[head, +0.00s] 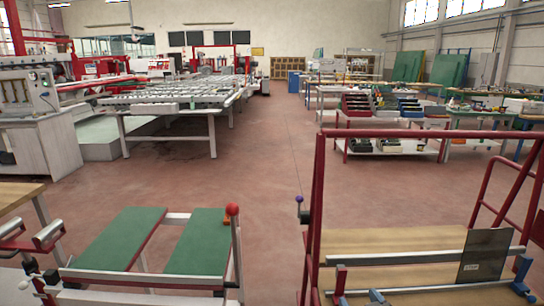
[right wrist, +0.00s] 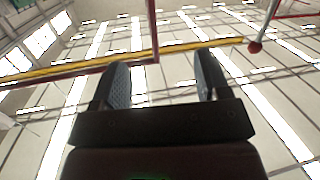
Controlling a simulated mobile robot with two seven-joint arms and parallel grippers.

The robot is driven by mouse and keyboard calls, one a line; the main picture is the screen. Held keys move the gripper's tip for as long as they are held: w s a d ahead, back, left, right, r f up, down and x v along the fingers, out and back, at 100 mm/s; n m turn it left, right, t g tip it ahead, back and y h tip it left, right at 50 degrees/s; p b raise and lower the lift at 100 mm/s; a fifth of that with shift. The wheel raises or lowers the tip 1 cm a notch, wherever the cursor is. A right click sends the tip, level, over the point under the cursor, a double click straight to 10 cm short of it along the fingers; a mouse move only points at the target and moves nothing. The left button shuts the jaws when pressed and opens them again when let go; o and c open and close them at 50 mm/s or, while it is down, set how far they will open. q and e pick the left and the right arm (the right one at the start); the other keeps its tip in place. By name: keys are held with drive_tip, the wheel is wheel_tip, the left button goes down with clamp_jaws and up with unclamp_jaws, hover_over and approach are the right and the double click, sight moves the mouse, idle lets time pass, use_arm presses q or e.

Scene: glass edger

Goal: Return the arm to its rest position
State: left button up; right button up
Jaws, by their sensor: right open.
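My right gripper (right wrist: 162,76) shows in the right wrist view with its two dark fingers apart and nothing between them. It points up toward the bright ceiling. I cannot make out either gripper in the head view, and my left gripper is in no view.
A green-topped stand (head: 127,238) with a red-knobbed lever (head: 232,210) is at the front left. A red-framed cart (head: 318,190) at the front right bears a dark plate (head: 485,255). A roller table (head: 185,110) and a shelf of bins (head: 370,104) stand beyond open floor (head: 250,160).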

drive_tip(key=s+d+f+m+g+h, duration=0.1)
drive_tip(key=s+d+f, duration=0.3)
drive_tip(key=s+f, duration=0.4)
drive_tip(key=s+d+f+m+g+h, duration=0.1)
drive_tip(key=s+d+f+g, duration=0.3)
drive_tip(key=s+f, duration=0.5)
drive_tip(key=s+h, duration=0.1)
drive_tip(key=s, duration=0.6)
drive_tip(key=shift+s+a, duration=0.1)
